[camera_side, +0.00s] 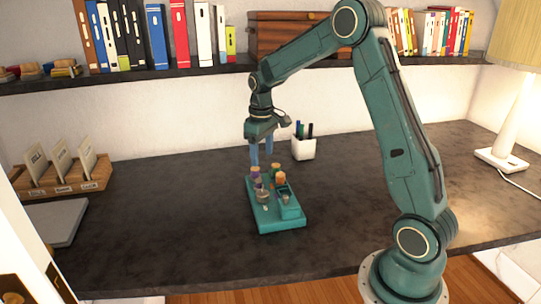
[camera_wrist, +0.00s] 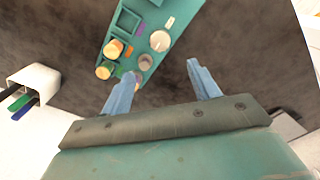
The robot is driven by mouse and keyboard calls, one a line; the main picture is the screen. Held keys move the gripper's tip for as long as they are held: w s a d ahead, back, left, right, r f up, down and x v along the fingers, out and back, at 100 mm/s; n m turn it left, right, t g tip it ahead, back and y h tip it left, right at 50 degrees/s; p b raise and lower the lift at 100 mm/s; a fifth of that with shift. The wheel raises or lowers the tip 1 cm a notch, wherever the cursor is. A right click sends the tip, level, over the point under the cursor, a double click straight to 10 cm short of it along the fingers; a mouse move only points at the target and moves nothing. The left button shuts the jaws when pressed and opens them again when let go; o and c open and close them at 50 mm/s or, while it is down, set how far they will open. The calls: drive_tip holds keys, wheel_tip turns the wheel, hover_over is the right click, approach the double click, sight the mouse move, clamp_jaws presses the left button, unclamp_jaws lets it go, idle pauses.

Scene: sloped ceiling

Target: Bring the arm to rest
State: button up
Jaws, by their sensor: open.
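My gripper (camera_side: 262,153) hangs pointing down over the desk, just behind and above the far end of a teal tray (camera_side: 282,225). Its two blue fingers are apart with nothing between them. In the wrist view my gripper (camera_wrist: 162,85) is open, and the teal tray (camera_wrist: 127,47) lies beyond the fingertips. The tray bears several small pieces, among them orange-topped ones (camera_wrist: 116,48), a purple one and round grey ones (camera_wrist: 160,40). The left finger overlaps part of the tray's near end in the wrist view.
A white pen cup (camera_side: 303,149) stands right of my gripper. A wooden card holder (camera_side: 65,177) and a grey slab (camera_side: 62,222) are at the left. A lamp (camera_side: 497,158) stands at the right. A shelf (camera_side: 200,69) with books runs behind.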

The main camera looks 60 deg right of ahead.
drive_tip(key=s+a+r+t, duration=0.3)
drive_tip(key=s+a+r, duration=0.7)
drive_tip(key=a+r, duration=0.15)
drive_tip(key=s+a+r+t, duration=0.1)
drive_tip(key=s+a, duration=0.5)
drive_tip(key=s, duration=0.9)
drive_tip(key=shift+s+r+t, duration=0.15)
drive_tip(key=shift+s+t, duration=0.15)
drive_tip(key=shift+t, duration=0.5)
drive_tip(key=shift+w, duration=0.1)
